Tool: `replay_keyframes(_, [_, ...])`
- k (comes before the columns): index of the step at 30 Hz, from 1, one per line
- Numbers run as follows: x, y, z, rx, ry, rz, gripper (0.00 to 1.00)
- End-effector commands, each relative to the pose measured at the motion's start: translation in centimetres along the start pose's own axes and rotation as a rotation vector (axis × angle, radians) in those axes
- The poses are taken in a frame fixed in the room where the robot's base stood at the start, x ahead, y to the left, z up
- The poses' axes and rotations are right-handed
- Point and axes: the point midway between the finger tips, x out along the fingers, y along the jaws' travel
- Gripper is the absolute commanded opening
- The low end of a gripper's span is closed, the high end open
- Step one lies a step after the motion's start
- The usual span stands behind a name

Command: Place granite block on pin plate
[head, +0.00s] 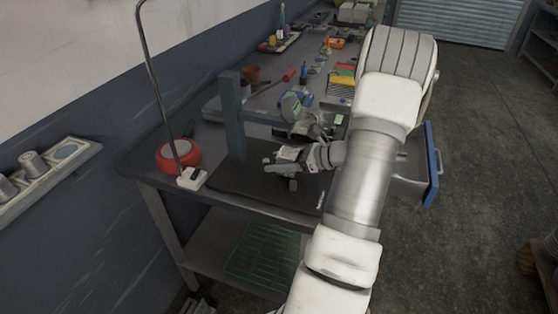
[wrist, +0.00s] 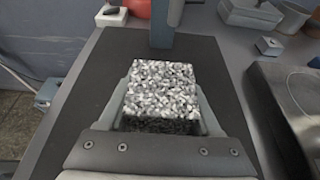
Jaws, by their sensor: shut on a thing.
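A speckled grey-and-white granite block (wrist: 163,88) sits between the two fingers of my gripper (wrist: 163,100), which is shut on it. The block is over a black mat (wrist: 88,85); its front lower side is in shadow, and I cannot tell whether it touches the mat. In the head view, my gripper (head: 283,170) is over the mat (head: 235,183), right of the grey upright post, with the pale block (head: 288,153) showing small. A small square metal piece with a knob (wrist: 268,45) is right of the mat; I cannot tell whether it is the pin plate.
The grey post (head: 234,115) stands at the mat's far edge. Tools crowd the bench behind. An open blue-fronted drawer (head: 432,165) sticks out right.

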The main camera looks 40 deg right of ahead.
Motion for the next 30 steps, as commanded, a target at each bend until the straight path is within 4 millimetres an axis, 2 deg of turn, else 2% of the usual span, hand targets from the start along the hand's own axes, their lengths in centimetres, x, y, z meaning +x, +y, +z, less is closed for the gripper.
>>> replay_keyframes(30, [0.16,-0.03,-0.35,-0.001,-0.001,0.0,0.0])
